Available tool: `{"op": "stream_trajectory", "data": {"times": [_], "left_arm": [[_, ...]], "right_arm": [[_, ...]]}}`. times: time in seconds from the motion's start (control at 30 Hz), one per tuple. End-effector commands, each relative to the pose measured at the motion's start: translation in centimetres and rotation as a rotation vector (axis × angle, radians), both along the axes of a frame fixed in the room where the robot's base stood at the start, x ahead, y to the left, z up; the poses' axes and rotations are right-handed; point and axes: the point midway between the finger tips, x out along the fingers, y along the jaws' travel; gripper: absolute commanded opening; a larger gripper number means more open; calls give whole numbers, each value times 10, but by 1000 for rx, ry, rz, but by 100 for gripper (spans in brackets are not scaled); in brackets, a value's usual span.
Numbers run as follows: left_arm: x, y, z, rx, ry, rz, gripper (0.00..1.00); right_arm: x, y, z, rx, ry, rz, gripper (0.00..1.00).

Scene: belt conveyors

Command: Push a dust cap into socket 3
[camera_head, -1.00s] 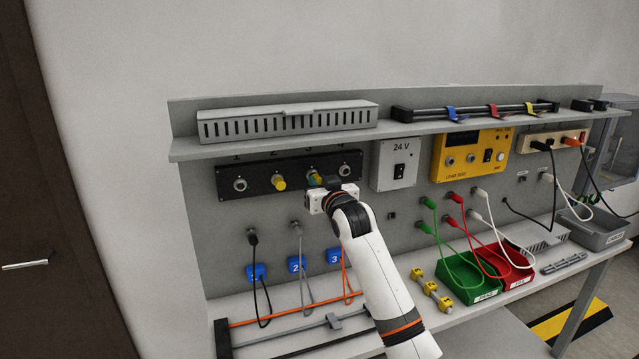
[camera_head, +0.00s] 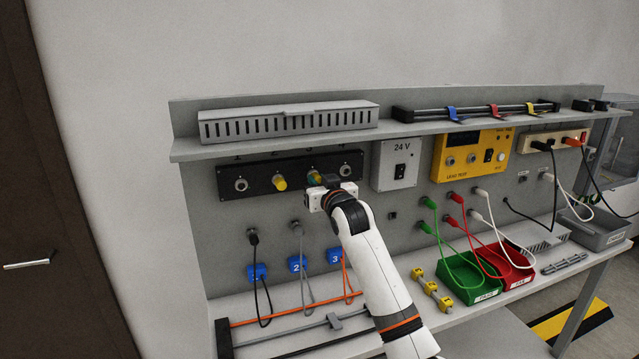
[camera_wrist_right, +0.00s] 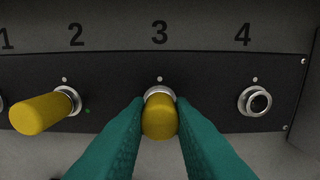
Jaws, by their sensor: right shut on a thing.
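The black socket panel (camera_head: 225,181) is fixed to the back board. In the right wrist view a yellow dust cap (camera_wrist_right: 159,120) is at socket 3 (camera_wrist_right: 159,92), its inner end against the metal ring. How deep it sits cannot be told. My right gripper (camera_wrist_right: 159,128) is shut on this cap, a green finger on each side; it also shows at the panel in the head view (camera_head: 315,178). Another yellow cap (camera_wrist_right: 42,112) sits in socket 2. Socket 4 (camera_wrist_right: 256,101) is uncovered, and so is socket 1 (camera_head: 240,184). My left gripper is not in view.
A shelf (camera_head: 290,143) overhangs the panel.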

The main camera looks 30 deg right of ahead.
Motion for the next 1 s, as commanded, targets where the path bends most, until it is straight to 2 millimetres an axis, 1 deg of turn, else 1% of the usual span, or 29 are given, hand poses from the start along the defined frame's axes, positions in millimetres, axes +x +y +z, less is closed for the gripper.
{"op": "stream_trajectory", "data": {"times": [0.23,0.27,0.4,0.77,0.87,1.0], "left_arm": [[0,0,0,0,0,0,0],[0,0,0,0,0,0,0],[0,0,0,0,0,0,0],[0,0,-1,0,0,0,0],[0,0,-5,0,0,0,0],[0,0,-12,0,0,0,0]], "right_arm": [[2,0,0,0,0,0,0],[2,0,0,0,0,0,22],[2,0,0,0,0,0,45],[-1,1,-1,0,0,1,46],[-10,3,-3,0,1,1,46],[-32,8,-3,-1,-2,1,46]]}}
